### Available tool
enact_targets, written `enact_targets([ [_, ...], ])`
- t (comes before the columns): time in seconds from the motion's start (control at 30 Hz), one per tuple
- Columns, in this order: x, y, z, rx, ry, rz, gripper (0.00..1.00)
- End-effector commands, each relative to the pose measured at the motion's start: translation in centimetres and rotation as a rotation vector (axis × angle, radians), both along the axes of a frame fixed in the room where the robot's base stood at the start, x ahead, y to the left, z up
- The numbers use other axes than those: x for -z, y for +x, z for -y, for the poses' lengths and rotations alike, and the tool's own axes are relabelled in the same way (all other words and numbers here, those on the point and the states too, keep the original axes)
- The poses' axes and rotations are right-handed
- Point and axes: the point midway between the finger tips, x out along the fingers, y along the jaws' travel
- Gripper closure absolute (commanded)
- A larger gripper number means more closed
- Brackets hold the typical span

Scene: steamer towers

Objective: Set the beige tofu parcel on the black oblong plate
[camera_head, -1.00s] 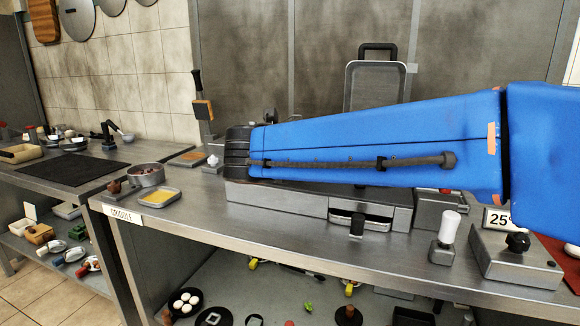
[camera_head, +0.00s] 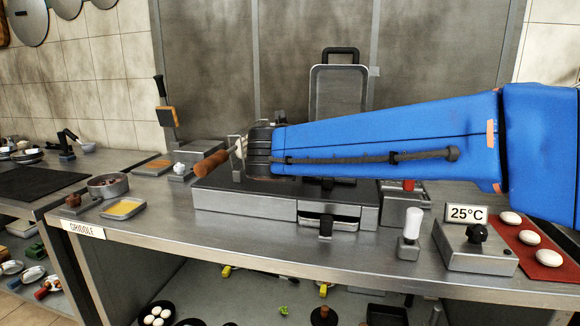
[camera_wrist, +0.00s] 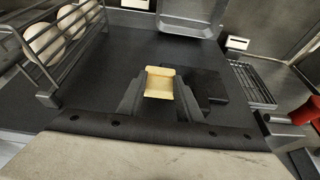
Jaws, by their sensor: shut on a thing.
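The beige tofu parcel (camera_wrist: 159,82) is between the two dark fingers of my gripper (camera_wrist: 159,90) in the wrist view. The gripper is shut on it, over a dark griddle surface (camera_wrist: 125,55). A black, roughly oblong shape (camera_wrist: 207,82) lies just right of the parcel; I cannot tell whether it is the black plate or a shadow. In the head view my blue arm reaches left across the griddle (camera_head: 245,205), and the parcel and fingertips are hidden.
A wire rack with white round items (camera_wrist: 45,45) stands left of the gripper. A wire grate (camera_wrist: 250,85) lies to the right. A grey pan (camera_head: 338,93) stands upright behind the griddle. A wooden handle (camera_head: 212,165) and a yellow-filled tray (camera_head: 123,208) are left.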

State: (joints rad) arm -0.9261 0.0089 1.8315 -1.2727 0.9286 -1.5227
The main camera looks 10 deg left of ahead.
Motion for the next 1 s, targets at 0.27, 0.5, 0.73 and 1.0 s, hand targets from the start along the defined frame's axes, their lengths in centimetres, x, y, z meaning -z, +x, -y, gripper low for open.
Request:
enact_targets([
  [0.27, 0.1, 1.7, 2.3, 0.003, 0.0, 0.0, 0.93],
  [0.5, 0.0, 3.1, 4.1, 0.001, 0.0, 0.001, 0.93],
  [0.73, 0.1, 4.4, 5.7, 0.001, 0.0, 0.001, 0.93],
  [1.0, 1.1, 4.8, 6.2, -0.001, -0.002, -0.001, 0.93],
])
